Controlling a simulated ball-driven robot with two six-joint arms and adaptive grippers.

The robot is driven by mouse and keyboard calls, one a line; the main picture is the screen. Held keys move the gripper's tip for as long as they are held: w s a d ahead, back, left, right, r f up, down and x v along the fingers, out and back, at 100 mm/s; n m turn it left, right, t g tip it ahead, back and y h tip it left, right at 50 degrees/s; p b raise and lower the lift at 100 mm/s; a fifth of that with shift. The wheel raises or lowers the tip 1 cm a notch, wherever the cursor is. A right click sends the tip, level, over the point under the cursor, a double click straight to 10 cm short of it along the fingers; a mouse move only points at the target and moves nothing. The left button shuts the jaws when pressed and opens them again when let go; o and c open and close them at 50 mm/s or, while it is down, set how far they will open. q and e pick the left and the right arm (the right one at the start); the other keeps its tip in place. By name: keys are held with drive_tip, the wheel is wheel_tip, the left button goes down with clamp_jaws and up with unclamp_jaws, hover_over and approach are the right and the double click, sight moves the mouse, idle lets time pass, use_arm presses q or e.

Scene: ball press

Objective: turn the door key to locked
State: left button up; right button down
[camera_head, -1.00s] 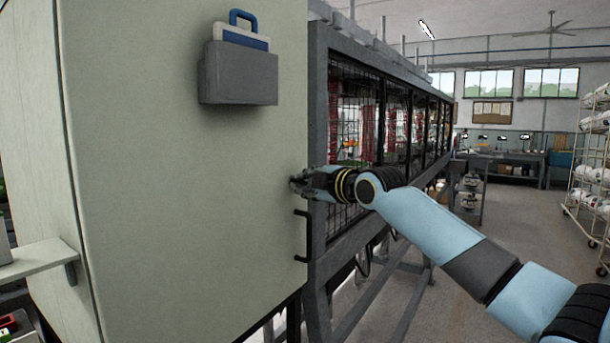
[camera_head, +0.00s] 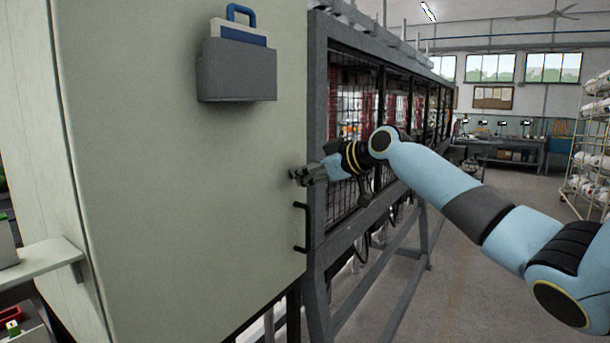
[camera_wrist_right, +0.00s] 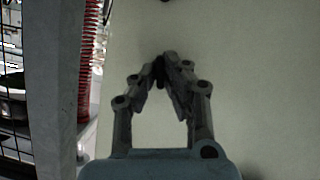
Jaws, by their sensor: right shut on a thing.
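The pale cabinet door (camera_head: 190,200) fills the left of the head view, with a black bar handle (camera_head: 301,228) near its right edge. My right gripper (camera_head: 296,177) is at the door's right edge, just above the handle. In the right wrist view my right gripper (camera_wrist_right: 167,66) has its fingertips close together against the pale door (camera_wrist_right: 250,80). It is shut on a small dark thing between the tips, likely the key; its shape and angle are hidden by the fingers. My left gripper is not in view.
A grey holder (camera_head: 237,72) with a blue-handled board hangs on the door. A grey caged frame (camera_head: 318,150) stands right beside the door. A shelf (camera_head: 40,262) juts out at the lower left. The floor (camera_head: 470,270) at the right is mostly clear.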

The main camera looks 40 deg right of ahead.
drive_tip(key=shift+d+m+g+y+b, duration=0.1)
drive_tip(key=shift+m+g+y+b, duration=0.25)
drive_tip(key=shift+m+y, duration=0.45)
drive_tip(key=shift+m, duration=0.3)
drive_tip(key=shift+f, duration=0.1)
drive_tip(key=c, duration=1.4)
unclamp_jaws()
drive_tip(key=shift+c, duration=0.2)
drive_tip(key=v, duration=1.2)
